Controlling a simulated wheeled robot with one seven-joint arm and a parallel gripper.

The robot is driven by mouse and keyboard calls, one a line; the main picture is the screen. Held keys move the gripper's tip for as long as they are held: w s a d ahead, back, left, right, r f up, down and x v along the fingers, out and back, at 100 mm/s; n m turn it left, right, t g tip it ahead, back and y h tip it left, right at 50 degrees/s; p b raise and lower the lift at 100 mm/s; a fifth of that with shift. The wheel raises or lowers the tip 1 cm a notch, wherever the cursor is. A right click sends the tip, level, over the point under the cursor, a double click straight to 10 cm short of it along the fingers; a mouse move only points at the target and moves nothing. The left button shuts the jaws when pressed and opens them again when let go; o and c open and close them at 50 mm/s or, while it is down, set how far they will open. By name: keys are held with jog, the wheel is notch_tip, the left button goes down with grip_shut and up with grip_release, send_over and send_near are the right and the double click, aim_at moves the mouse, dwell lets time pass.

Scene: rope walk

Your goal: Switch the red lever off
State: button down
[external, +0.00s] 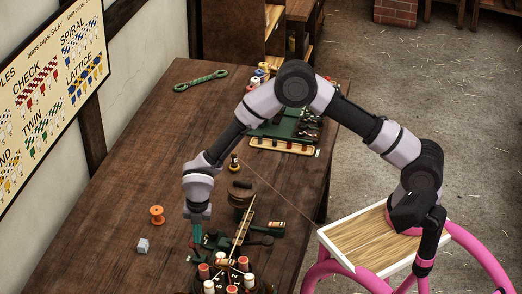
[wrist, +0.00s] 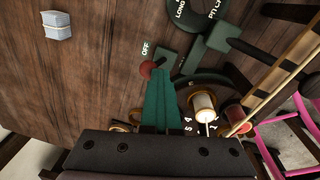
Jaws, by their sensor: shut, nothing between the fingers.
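The red lever's round knob (wrist: 147,69) shows in the wrist view just below the white OFF lettering. A dark green bracket-like part (wrist: 171,59) lies right beside it. My gripper (wrist: 160,74) has its green fingers together and empty, with the tips right by the knob's right side. I cannot tell whether they touch it. In the external view my gripper (external: 197,236) points down at the machine's left end, near the table's front. The lever's shaft and exact position are mostly hidden by the fingers.
A ring of spools (external: 232,288) stands close by at the front. A wooden bar (external: 243,222) slopes over the machine. A grey block (external: 143,245) and an orange spool (external: 157,215) lie to the left. The table's (external: 130,150) left half is mostly clear.

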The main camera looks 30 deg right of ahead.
notch_tip(320, 180, up, 10)
jog(key=w+a, duration=0.1)
jog(key=w, duration=0.1)
jog(key=shift+w+a+f, duration=0.15)
jog(key=shift+w+f, duration=0.05)
jog(key=shift+f, duration=0.05)
jog(key=shift+r, duration=0.1)
jog(key=w+d+r+m+t, duration=0.1)
jog(key=w+d+r+m, duration=0.2)
jog(key=d+r+m, duration=0.7)
jog(key=w+d+r+m+t, duration=0.2)
jog(key=w+d+r+m, duration=0.2)
jog(key=d+r, duration=1.2)
jog(key=s+d+r+m+t, duration=0.1)
jog(key=s+d+r+m, duration=0.1)
jog(key=s+d+m, duration=0.4)
jog(key=s+d+r+m+t, duration=0.1)
jog(key=s+d+m, duration=0.5)
jog(key=d, duration=0.6)
jog(key=s+d+r+m+t, duration=0.2)
jog(key=s+d+r+m, duration=0.1)
jog(key=s+d+m, duration=0.3)
jog(key=d+m, duration=0.2)
jog(key=d, duration=0.1)
jog(key=shift+s+y, duration=0.35)
jog(key=shift+y, duration=0.05)
jog(key=c, duration=1.5)
grip_release()
jog(key=shift+c, duration=0.2)
